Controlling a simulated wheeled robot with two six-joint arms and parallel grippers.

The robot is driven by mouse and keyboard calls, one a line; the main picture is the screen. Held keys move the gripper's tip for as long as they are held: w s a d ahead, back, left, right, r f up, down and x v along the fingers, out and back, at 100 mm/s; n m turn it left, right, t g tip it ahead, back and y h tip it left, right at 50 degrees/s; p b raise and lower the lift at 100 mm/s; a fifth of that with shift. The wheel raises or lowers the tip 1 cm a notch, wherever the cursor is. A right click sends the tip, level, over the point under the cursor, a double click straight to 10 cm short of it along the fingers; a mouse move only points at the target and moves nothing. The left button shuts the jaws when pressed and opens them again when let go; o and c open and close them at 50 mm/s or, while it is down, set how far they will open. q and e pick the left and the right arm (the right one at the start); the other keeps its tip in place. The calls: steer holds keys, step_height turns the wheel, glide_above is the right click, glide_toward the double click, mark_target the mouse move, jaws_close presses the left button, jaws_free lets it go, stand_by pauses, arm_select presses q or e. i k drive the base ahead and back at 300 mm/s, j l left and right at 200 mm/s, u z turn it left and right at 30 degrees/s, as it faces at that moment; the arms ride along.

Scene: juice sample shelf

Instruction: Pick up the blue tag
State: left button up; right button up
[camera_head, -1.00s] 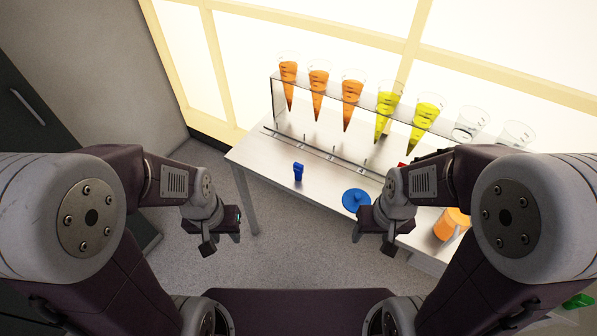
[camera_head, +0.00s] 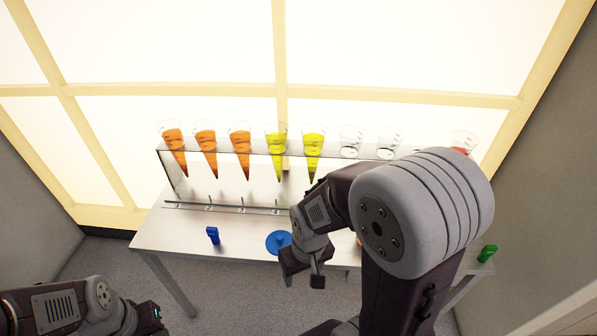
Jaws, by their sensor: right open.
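The small blue tag (camera_head: 213,235) stands on the left part of the white table, near its front edge. My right gripper (camera_head: 303,278) is open and empty, at the table's front edge. It is to the right of the tag and apart from it. My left gripper (camera_head: 150,318) is low at the lower left, in front of the table. Its fingers are too poorly seen to tell their state.
A blue disc with a knob (camera_head: 274,244) lies between the tag and my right gripper. Behind, a clear rack (camera_head: 222,150) holds cones of orange and yellow juice and empty ones. A green tag (camera_head: 487,253) stands at the right. The table's left end is clear.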

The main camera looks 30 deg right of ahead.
mark_target(213, 233)
steer(key=i+l+u, duration=0.15)
steer(key=u, duration=0.2)
steer(key=i+l+u, duration=0.35)
steer(key=k+j, duration=0.05)
steer(key=j, duration=0.05)
